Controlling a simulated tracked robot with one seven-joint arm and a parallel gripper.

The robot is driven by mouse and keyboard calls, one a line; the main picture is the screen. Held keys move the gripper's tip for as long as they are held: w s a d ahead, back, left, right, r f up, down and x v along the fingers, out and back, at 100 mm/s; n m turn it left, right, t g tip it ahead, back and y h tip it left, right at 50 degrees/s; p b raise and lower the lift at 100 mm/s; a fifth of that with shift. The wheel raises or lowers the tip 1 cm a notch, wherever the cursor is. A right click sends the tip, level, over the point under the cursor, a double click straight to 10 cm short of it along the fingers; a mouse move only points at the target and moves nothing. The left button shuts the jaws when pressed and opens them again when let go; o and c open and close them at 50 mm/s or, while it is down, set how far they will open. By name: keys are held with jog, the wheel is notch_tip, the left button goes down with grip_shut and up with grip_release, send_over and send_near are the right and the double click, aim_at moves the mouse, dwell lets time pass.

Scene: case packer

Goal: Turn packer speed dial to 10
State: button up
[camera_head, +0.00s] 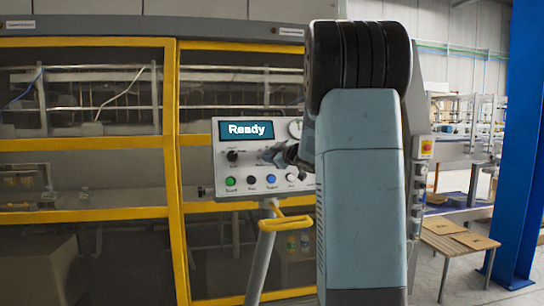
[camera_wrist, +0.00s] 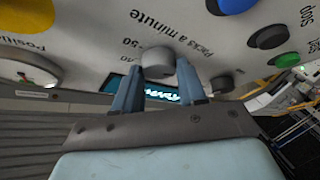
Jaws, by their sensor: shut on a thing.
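In the head view my gripper (camera_head: 287,154) is at the control panel (camera_head: 205,155), partly behind my arm, and the dial is hidden there.
A yellow handle (camera_head: 285,223) juts out below. A blue post (camera_head: 525,150) stands at the right.

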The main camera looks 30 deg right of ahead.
jog(key=shift+a, duration=0.1)
jog(key=o, duration=1)
jog(key=shift+o, duration=0.2)
jog(key=s+d+r, duration=0.1)
jog(key=s, duration=1.2)
jog(key=shift+s+d, duration=0.25)
jog(key=shift+s, duration=0.05)
jog(key=shift+r, duration=0.1)
